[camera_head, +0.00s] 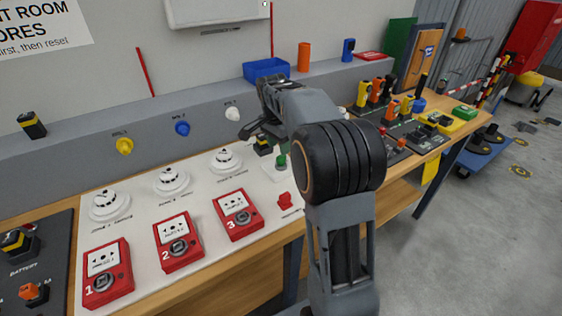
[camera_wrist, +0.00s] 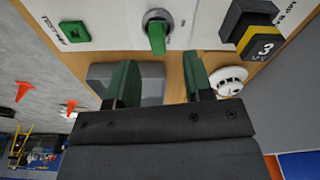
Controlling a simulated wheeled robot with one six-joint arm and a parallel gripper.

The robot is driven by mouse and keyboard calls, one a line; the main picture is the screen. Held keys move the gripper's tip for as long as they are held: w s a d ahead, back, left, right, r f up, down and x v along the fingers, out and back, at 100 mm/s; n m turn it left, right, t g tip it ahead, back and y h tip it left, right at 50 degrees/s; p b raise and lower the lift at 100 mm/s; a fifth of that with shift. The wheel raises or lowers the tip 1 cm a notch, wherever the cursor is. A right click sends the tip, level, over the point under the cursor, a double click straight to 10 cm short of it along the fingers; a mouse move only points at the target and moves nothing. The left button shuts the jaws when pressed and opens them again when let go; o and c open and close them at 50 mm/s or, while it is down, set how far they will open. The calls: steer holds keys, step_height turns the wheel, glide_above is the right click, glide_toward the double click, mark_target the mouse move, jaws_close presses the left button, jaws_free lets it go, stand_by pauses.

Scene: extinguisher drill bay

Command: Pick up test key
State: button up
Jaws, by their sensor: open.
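A green key-like piece (camera_wrist: 157,38) stands in a round metal lock on a white panel at the top middle of the wrist view. A square green holder (camera_wrist: 74,32) with a dark recess is at the upper left, beside lettering that looks like "TEST KEY". In the head view a green knob (camera_head: 282,161) rises from a pale plate right of my gripper; I take it for the same piece. My gripper (camera_wrist: 160,80) is open, its green-lined fingers apart with nothing held. The green piece is beyond the fingertips, roughly in line with the gap. The arm hides part of the bench.
A black-and-yellow block marked 3 (camera_wrist: 262,40) and a white round detector (camera_wrist: 230,80) are close to the right finger. A grey block (camera_wrist: 128,82) shows behind the fingers. Red call boxes (camera_head: 237,215) line the bench front. Floor on the right is mostly free.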

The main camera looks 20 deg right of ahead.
mark_target(281, 161)
steer(key=shift+d+f, duration=0.15)
steer(key=shift+f, duration=1.2)
steer(key=shift+d+f, duration=0.15)
steer(key=shift+f, duration=1.2)
steer(key=shift+c, duration=0.2)
jaws_close()
